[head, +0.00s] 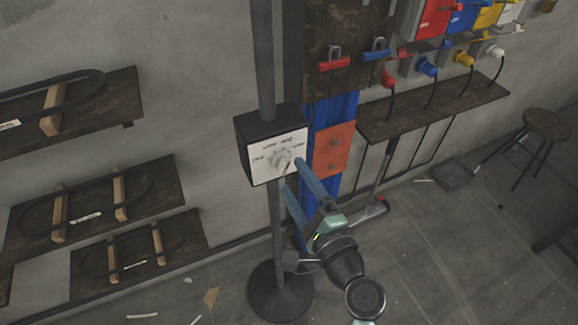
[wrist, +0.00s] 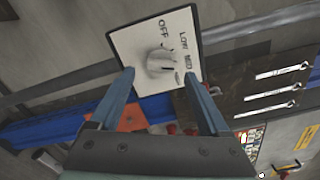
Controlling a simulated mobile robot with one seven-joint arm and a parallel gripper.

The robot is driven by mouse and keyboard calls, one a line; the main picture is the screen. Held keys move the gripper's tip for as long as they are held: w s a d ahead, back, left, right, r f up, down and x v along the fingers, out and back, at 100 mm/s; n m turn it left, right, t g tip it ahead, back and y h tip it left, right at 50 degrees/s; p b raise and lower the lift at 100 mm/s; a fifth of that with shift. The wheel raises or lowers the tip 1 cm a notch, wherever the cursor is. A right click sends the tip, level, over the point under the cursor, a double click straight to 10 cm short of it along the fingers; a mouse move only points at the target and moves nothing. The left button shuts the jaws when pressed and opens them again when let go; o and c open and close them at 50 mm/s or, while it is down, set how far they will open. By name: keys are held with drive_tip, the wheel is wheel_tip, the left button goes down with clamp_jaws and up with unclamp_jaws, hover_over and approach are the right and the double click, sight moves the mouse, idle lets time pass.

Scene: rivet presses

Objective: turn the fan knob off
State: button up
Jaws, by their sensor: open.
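The fan knob (head: 283,157) is a pale grey dial on the white face plate of a dark box (head: 243,150) on a pole. I cannot tell surely which label the knob points at. My gripper (head: 293,177) has blue fingers, spread open and reaching toward the plate from the lower right. In the wrist view the fingertips of my gripper (wrist: 158,75) stand on either side of the knob, apart from it.
The box's pole stands on a round dark base (head: 279,291). An orange panel (head: 333,149) on a blue upright is just right of the box. Wall shelves (head: 95,205) are at left. A shelf (head: 430,110) and coloured plugs are at right, with a stool (head: 548,124) beyond.

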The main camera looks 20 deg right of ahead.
sight(287, 170)
drive_tip(key=shift+w, duration=1.7)
clamp_jaws()
